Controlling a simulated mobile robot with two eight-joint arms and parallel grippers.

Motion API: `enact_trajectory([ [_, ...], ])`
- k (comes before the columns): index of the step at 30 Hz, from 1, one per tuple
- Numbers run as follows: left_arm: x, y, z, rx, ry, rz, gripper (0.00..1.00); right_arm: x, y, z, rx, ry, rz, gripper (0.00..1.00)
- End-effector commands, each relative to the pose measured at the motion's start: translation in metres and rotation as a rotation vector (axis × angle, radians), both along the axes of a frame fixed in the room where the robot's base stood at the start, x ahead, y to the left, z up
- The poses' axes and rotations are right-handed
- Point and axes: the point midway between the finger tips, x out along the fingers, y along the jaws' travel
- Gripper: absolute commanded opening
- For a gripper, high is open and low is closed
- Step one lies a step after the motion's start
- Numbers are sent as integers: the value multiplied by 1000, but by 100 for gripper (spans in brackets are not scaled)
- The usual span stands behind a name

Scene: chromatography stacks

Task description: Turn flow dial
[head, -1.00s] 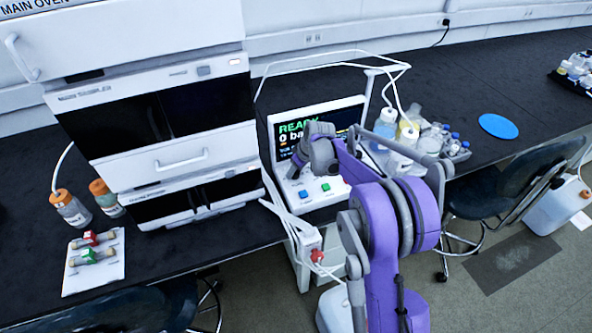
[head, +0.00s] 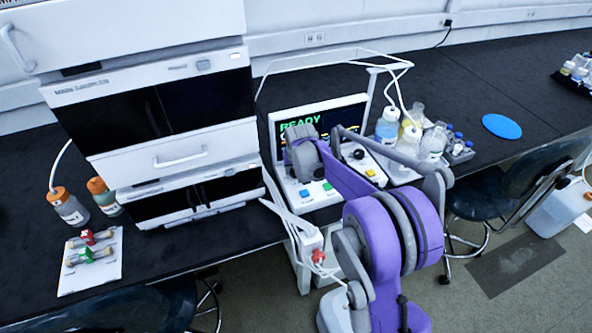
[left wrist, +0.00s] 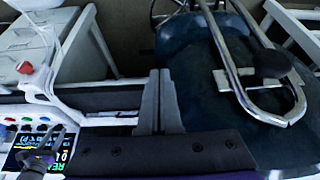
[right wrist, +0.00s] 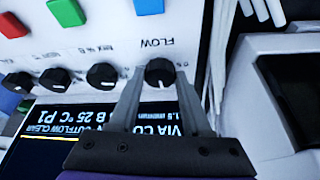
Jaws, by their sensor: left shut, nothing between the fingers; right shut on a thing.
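The black flow dial (right wrist: 160,73) sits on the white panel under the printed word FLOW, which appears upside down in the right wrist view. My right gripper (right wrist: 163,90) is shut on this dial, one finger on each side of it. A white pointer mark shows on the dial. In the head view my right arm covers the dial, and the control unit (head: 318,190) with its READY screen (head: 302,124) stands behind the arm. My left gripper (left wrist: 160,78) is shut and empty, in front of a dark blue chair in the left wrist view.
Several other black knobs (right wrist: 103,75) and coloured buttons (right wrist: 66,12) lie close beside the dial. Bottles (head: 388,125) stand right of the unit, and a tall instrument stack (head: 180,160) stands left. White tubes and cables hang at the unit's left edge.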

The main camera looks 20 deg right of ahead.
Motion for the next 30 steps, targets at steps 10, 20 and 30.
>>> enact_trajectory([
  [10,0,0,-1,0,0,0,0,0,1,0,0,1,-48,0],
  [20,0,0,-1,0,0,0,0,0,1,0,0,1,-48,57],
  [30,0,0,-1,0,0,0,0,0,0,0,0,1,-47,78],
])
